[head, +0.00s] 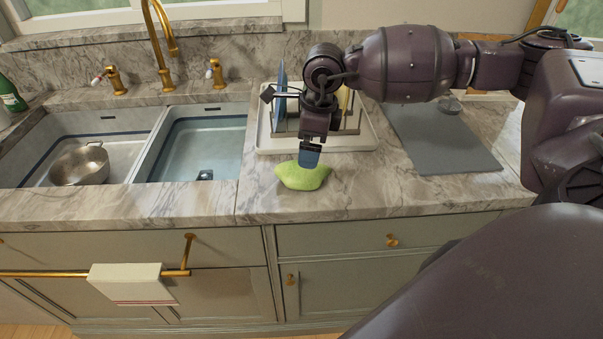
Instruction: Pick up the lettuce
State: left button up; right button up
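A light green lettuce (301,178) lies on the marble counter near its front edge, just in front of the dish rack. My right arm comes in from the right, and its gripper (309,160) points down at the top of the lettuce. The fingertips overlap the upper edge of the lettuce in the head view. I cannot tell whether the fingers are open or shut, or whether they touch it. My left gripper is not in view.
A dish rack (268,143) with plates stands behind the lettuce. A double sink (205,140) with a pot (79,165) is at left. A grey mat (447,140) lies at right. The marble counter is clear on both sides of the lettuce.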

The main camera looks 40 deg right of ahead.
aim_at(304, 175)
jog(key=f, duration=0.6)
jog(key=w+a+f, duration=0.1)
jog(key=f, duration=0.2)
jog(key=shift+a+f, duration=0.1)
jog(key=shift+f, duration=0.25)
jog(key=c, duration=1)
